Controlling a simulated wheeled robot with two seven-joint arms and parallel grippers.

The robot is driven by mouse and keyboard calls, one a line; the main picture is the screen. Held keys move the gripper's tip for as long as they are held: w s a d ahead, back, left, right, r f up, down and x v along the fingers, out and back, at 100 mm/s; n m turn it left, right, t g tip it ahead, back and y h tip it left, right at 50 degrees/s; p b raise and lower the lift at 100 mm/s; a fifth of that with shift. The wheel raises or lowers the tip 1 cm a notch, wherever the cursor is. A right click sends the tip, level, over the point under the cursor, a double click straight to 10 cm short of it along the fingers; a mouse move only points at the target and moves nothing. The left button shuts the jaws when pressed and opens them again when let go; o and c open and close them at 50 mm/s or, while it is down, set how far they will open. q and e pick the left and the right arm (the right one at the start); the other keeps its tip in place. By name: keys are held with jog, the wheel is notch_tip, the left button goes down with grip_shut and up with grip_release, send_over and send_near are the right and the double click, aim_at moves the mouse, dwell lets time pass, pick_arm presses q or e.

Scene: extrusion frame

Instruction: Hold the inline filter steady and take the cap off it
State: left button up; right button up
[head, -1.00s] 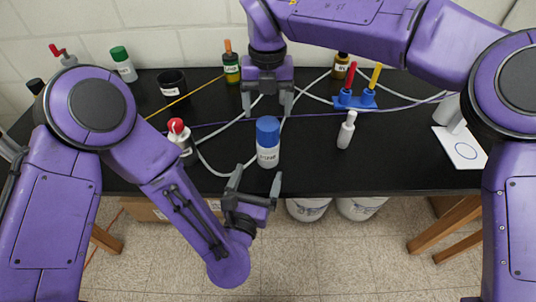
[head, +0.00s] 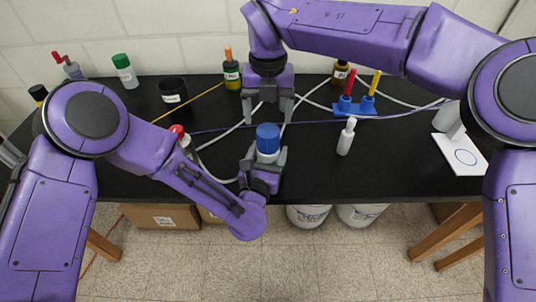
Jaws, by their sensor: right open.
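The inline filter stands upright near the front edge of the black bench, with a white body (head: 267,157) and a blue cap (head: 268,134) on top. My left gripper (head: 266,160) is at the filter's body from the front, with one finger on each side. Whether the fingers press on it or only stand around it I cannot tell. The lower body is hidden by this gripper. My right gripper (head: 267,112) points down just behind and above the cap. Its fingers are apart and empty.
A white dropper bottle (head: 346,138) stands to the right. Behind it is a blue rack (head: 354,108) with red and yellow items. A red-tipped white bottle (head: 186,143) is partly hidden by my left arm. Cables cross the bench (head: 310,175); its front right is clear.

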aim_at(268, 130)
pick_arm(q)
jog(key=c, duration=1)
grip_shut()
pick_arm(e)
jog(key=shift+r, duration=0.15)
jog(key=shift+d+r, duration=0.1)
jog(key=shift+r, duration=0.15)
jog(key=m, duration=0.5)
jog(key=shift+d+h, duration=0.1)
jog(key=shift+h, duration=0.2)
jog(key=m, duration=0.3)
jog(key=shift+f, duration=0.1)
jog(key=m, duration=0.6)
jog(key=shift+f, duration=0.25)
jog(key=m, duration=0.3)
jog(key=shift+a+f+m, duration=0.1)
jog(key=shift+a+m, duration=0.1)
jog(key=shift+m, duration=0.2)
notch_tip(268, 130, down, 8)
jog(key=shift+r, duration=0.1)
